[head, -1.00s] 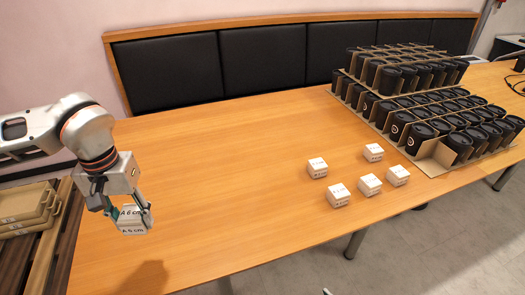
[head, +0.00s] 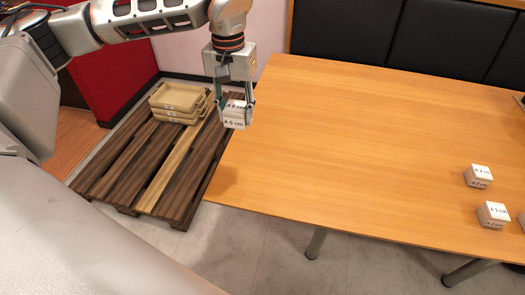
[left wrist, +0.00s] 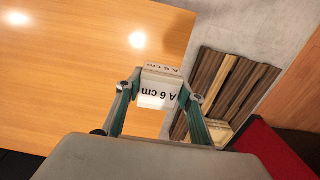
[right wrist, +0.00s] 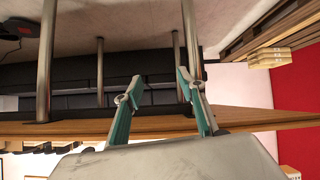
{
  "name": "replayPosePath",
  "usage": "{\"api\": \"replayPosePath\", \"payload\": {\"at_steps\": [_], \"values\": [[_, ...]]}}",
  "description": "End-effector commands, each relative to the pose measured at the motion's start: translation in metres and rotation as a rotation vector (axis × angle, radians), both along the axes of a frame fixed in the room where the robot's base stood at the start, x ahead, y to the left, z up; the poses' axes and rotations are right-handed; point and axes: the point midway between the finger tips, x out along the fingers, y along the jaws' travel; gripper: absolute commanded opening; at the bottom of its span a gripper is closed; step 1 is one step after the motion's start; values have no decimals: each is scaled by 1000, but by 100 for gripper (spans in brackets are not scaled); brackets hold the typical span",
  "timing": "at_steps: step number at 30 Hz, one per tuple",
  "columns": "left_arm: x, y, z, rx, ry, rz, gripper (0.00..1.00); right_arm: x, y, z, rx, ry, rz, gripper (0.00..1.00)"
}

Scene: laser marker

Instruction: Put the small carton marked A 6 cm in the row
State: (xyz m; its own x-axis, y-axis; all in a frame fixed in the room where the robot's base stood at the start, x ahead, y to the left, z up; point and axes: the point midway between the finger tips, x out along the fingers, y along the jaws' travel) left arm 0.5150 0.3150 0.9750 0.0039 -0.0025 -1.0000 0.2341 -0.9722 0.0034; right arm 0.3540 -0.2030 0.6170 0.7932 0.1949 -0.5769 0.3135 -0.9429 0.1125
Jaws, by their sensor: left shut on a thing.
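The small white carton marked A 6 cm (head: 235,118) is held above the table's left edge. It also shows in the left wrist view (left wrist: 157,90). My left gripper (head: 234,102) points down and is shut on it, with one finger on each side. Two other white cartons, one farther back (head: 479,176) and one nearer (head: 493,215), stand on the table at the right. Their labels are too small to read surely. A third is cut by the right edge. My right gripper (right wrist: 157,82) shows only in its wrist view, fingers apart and empty.
The wooden table (head: 350,150) is bare between the held carton and the cartons at the right. A slatted dark pallet (head: 140,165) stands on the floor to the left, with stacked tan trays (head: 180,100) on it. Black padded panels (head: 345,30) line the back.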

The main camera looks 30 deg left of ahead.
Motion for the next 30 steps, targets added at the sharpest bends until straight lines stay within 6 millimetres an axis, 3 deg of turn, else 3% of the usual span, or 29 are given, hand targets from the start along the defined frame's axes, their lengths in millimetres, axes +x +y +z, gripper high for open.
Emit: {"api": "replayPosePath", "payload": {"at_steps": [15, 19, 26, 30], "values": [[-2, 0, -125, 0, 8, -1, 15, 1, -5, -15, -21, 0, 4, 40], [-1, 0, -143, 0, 5, 0, 15, 5, -6, -13, -23, -11, 3, 40], [-1, 0, -156, 0, 3, 0, 15, 8, -7, -13, -25, -16, 3, 40], [-1, 0, -176, 1, 5, 0, 15, 6, -7, -19, -28, -10, 4, 40]]}}
